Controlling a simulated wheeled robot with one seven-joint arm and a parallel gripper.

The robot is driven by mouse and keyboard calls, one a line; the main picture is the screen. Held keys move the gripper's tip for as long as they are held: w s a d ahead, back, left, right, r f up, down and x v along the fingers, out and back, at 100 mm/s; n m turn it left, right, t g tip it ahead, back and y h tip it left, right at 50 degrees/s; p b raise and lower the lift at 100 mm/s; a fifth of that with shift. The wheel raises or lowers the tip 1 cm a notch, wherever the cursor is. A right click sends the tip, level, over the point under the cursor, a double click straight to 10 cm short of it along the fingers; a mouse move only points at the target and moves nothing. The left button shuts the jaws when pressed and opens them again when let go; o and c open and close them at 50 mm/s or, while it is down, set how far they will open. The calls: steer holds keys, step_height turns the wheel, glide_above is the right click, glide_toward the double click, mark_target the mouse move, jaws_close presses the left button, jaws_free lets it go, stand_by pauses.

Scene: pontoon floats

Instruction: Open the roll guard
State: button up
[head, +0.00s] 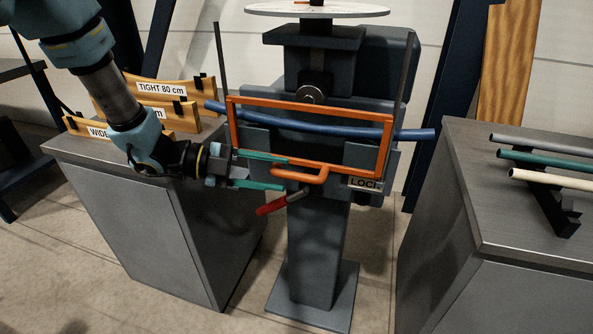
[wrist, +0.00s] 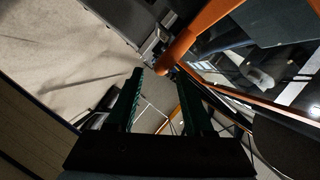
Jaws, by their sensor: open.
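The roll guard (head: 312,108) is an orange rectangular frame on the front of the grey bending machine, with a blue tube behind it. Its orange handle (head: 318,178) sticks out at the lower edge; the wrist view shows an orange bar that looks like this handle (wrist: 176,50). My gripper (head: 285,174) has green fingers, is open and empty, and points right at the handle's left end. In the wrist view the bar's end lies just beyond the fingertips (wrist: 158,72), nearer the right finger. I cannot tell whether they touch.
A red-gripped lever (head: 272,207) hangs below the handle. A LOCK label (head: 364,184) sits at the guard's lower right. A grey cabinet with wooden templates (head: 160,88) stands left; another cabinet (head: 470,190) with several tubes (head: 550,160) stands right.

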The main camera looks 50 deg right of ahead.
mark_target(284, 174)
steer(key=p+x, duration=0.1)
steer(key=x, duration=0.3)
steer(key=shift+s+d+f, duration=0.1)
steer(key=shift+s+d, duration=0.15)
steer(key=shift+s, duration=0.05)
jaws_close()
stand_by(1.2)
